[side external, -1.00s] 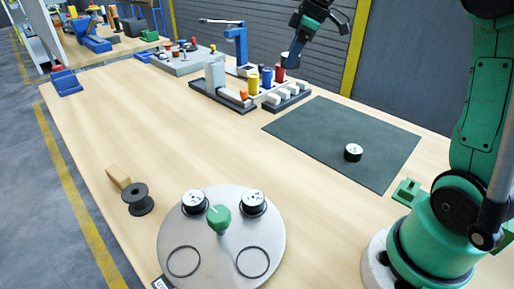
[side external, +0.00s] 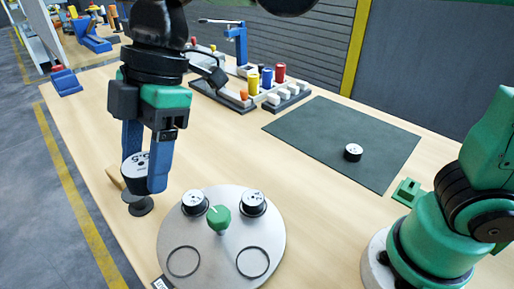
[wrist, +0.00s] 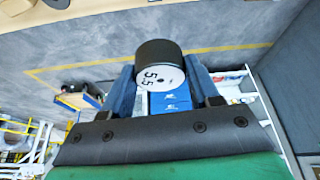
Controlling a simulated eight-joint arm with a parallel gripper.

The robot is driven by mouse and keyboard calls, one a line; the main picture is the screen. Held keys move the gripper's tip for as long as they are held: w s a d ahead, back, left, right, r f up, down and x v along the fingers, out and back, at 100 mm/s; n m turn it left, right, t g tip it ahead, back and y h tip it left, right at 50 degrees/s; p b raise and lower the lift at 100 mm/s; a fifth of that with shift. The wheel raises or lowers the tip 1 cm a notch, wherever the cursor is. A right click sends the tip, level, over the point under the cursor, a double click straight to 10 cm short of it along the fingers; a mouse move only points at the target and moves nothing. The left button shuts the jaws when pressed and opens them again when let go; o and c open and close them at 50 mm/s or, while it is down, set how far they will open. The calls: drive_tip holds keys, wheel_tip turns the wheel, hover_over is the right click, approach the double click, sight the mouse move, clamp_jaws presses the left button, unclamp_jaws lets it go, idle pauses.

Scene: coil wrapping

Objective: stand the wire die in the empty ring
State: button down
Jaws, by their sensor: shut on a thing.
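My gripper (side external: 146,165) is shut on a wire die (side external: 137,172), a short black cylinder with a white face. The blue fingers hold it in the air at the left, above and behind the round grey plate (side external: 222,268). In the wrist view the die (wrist: 162,74) sits between the fingers and its face reads 5.5. Two similar dies, a left one (side external: 194,202) and a right one (side external: 253,203), stand at the back of the plate. Two empty rings, a left one (side external: 183,276) and a right one (side external: 267,263), show at its front.
A green knob (side external: 218,217) rises from the plate between the standing dies. A dark spool (side external: 141,206) stands on the table below my gripper. Another die (side external: 353,152) rests on the dark mat (side external: 310,135). Racks with coloured cylinders (side external: 266,80) stand farther back.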

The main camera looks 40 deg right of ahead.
sight(180, 265)
wheel_tip(180, 265, down, 18)
drive_tip(key=shift+f, duration=0.2)
idle(0.4)
drive_tip(key=shift+f, duration=0.15)
drive_tip(key=shift+c, duration=1)
unclamp_jaws()
drive_tip(key=v, duration=1.2)
drive_tip(key=s+d+m+t+h, duration=0.1)
drive_tip(key=d+m+t+h, duration=0.3)
drive_tip(key=d+m, duration=1.4)
drive_tip(key=m+t, duration=0.1)
drive_tip(key=t, duration=0.2)
drive_tip(key=shift+s+d+t, duration=0.25)
drive_tip(key=shift+s+t, duration=0.05)
drive_tip(key=shift+s, duration=0.05)
